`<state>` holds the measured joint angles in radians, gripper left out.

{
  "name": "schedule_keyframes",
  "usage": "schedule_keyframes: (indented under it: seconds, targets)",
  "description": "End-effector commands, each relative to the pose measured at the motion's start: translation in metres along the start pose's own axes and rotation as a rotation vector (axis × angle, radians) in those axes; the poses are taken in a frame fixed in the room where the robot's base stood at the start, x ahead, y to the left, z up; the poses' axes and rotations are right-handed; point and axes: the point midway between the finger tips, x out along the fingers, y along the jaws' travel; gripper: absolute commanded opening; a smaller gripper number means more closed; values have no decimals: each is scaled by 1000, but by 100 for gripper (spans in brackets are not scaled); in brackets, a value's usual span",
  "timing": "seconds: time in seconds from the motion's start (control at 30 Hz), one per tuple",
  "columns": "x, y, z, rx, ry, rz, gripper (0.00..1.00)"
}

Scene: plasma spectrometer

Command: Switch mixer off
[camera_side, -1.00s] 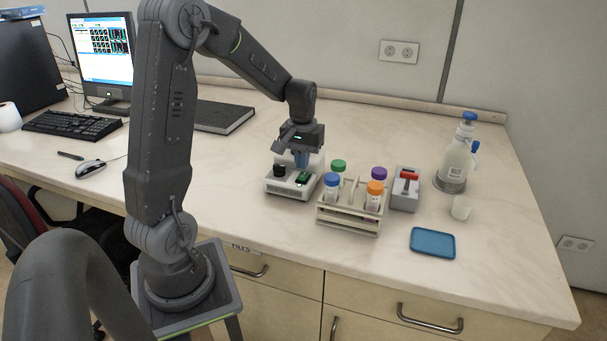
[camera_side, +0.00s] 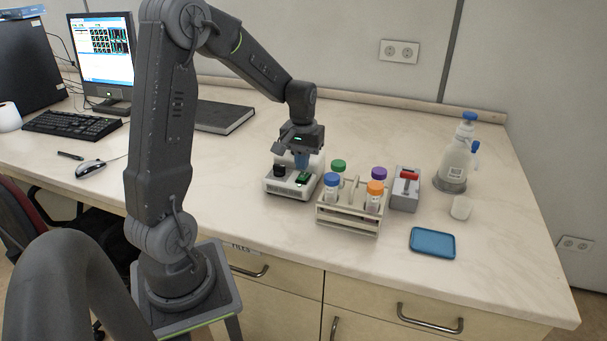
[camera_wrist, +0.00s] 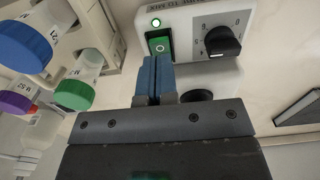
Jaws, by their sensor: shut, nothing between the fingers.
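The mixer (camera_side: 288,187) is a small white device on the bench; it also shows in the wrist view (camera_wrist: 185,18). Its green rocker switch (camera_wrist: 160,42) sits beside a black dial knob (camera_wrist: 222,41), and a small green light (camera_wrist: 156,22) next to the switch is lit. My gripper (camera_side: 301,163) is above the mixer, pointing down. In the wrist view its blue fingertips (camera_wrist: 156,60) are shut together and empty, right at the near edge of the switch. I cannot tell whether they touch it.
A tube rack (camera_side: 348,220) with several colour-capped tubes stands close to the mixer's right. Beyond it are a grey box with a red handle (camera_side: 405,190), a bottle (camera_side: 455,165), a white cup (camera_side: 461,208) and a blue tray (camera_side: 432,243).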

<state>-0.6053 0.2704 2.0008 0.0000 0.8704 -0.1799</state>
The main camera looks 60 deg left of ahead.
Motion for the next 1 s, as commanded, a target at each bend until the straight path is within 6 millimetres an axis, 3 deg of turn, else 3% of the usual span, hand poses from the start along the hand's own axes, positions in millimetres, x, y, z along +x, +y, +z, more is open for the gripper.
schedule_keyframes:
  seconds: [1.0]
  targets:
    - [15,0,0,0,-1,0,0]
